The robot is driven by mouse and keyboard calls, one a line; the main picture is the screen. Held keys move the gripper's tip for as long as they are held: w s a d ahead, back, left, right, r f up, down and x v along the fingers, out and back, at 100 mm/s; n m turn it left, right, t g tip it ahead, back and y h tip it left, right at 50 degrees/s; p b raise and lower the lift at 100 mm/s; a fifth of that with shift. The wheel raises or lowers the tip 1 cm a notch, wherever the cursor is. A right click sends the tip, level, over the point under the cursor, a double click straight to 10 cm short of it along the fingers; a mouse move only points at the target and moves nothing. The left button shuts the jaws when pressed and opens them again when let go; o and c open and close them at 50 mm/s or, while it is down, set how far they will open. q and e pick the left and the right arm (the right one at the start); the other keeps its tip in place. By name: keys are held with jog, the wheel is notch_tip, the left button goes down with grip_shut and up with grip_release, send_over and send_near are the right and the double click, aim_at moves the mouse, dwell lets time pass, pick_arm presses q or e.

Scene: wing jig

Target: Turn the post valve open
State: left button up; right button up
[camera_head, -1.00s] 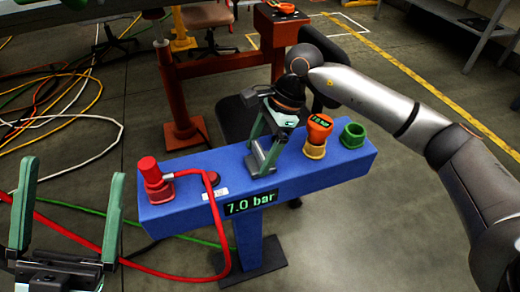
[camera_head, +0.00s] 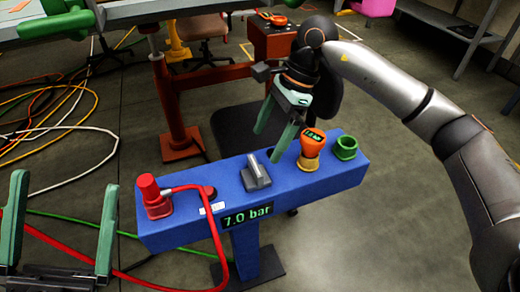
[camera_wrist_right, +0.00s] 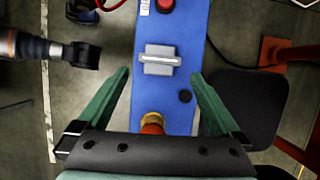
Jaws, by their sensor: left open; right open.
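The post valve (camera_head: 257,173) is a grey bar handle on a square base on top of the blue post beam (camera_head: 215,228). Its bar lies across the beam's length, as the right wrist view also shows (camera_wrist_right: 158,60). My right gripper (camera_head: 266,144) is open and empty, above and behind the beam, just right of the valve and apart from it. In the right wrist view its green fingers (camera_wrist_right: 160,74) stand wide to either side of the beam. My left gripper (camera_head: 62,182) is open and empty at the lower left, away from the post.
The beam carries a red fitting (camera_head: 153,197) with a red hose, a display reading 7.0 bar (camera_head: 247,215), an orange-topped gauge (camera_head: 311,150) in a yellow ring and a green ring (camera_head: 346,148). Cables lie on the floor at left. A dark stool (camera_head: 235,128) stands behind.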

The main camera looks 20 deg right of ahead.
jog(key=v, duration=0.4)
jog(key=shift+p, duration=0.3)
